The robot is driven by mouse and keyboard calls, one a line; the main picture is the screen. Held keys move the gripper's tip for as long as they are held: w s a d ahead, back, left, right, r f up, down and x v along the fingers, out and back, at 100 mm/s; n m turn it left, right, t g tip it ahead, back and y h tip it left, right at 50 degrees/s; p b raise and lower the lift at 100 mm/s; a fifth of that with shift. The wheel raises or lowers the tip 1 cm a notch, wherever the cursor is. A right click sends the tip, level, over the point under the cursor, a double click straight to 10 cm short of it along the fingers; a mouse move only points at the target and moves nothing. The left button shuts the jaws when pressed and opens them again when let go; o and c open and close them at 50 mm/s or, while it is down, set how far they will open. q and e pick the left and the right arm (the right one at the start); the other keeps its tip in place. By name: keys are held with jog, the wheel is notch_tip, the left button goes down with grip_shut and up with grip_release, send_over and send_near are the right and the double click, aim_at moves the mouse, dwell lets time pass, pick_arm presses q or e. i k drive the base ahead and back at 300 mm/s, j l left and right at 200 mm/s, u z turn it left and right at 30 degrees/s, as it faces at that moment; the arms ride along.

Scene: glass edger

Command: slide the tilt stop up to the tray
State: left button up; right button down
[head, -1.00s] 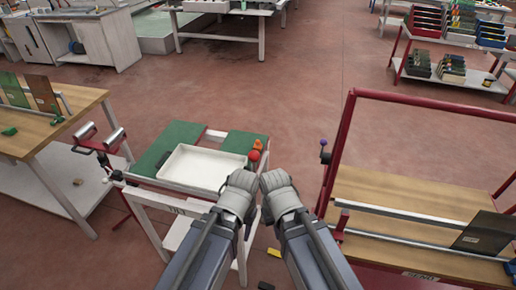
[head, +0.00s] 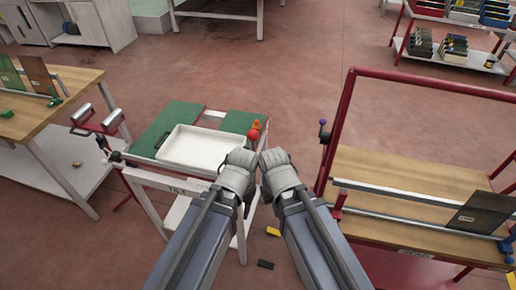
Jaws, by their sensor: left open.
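A white shallow tray (head: 202,160) lies on the green-topped tilting table (head: 180,118), left of my grippers. An orange-red piece with a round red knob (head: 253,135) sits at the table's right edge, just right of the tray and apart from it; it may be the tilt stop, but I cannot be sure. My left gripper (head: 243,156) is open, just below the red knob in the picture, its fingers mostly hidden by its own wrist. My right gripper (head: 274,155) is beside it, over the gap right of the table; its fingers are hidden too.
A red-framed bench (head: 400,175) with a wooden top stands close on the right. A wooden table (head: 60,95) stands at the left. A yellow block (head: 273,231) and a black block (head: 265,264) lie on the floor.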

aim_at(256, 126)
jog(key=i+z, duration=0.2)
jog(key=z, duration=0.25)
jog(key=i+z, duration=0.25)
jog(key=z, duration=0.25)
